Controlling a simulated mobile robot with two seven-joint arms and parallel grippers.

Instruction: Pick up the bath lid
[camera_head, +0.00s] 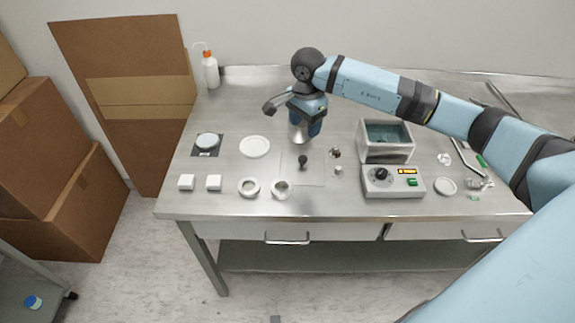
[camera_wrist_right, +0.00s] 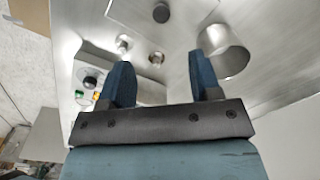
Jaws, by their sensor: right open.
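The bath lid looks to be the thin square metal plate (camera_head: 313,177) with a black knob (camera_head: 303,161), lying flat on the steel table. Its knob also shows at the top of the right wrist view (camera_wrist_right: 161,12). The open water bath (camera_head: 387,154) stands to its right, with dark liquid inside and a control panel in front. My right gripper (camera_head: 308,128) is open and empty, behind the knob and apart from it. Its two blue fingers (camera_wrist_right: 163,65) show spread in the wrist view. My left gripper is not in view.
A metal cup (camera_head: 298,134) stands close beside my right fingers and also shows in the wrist view (camera_wrist_right: 222,52). Small metal parts (camera_head: 335,153) lie between plate and bath.

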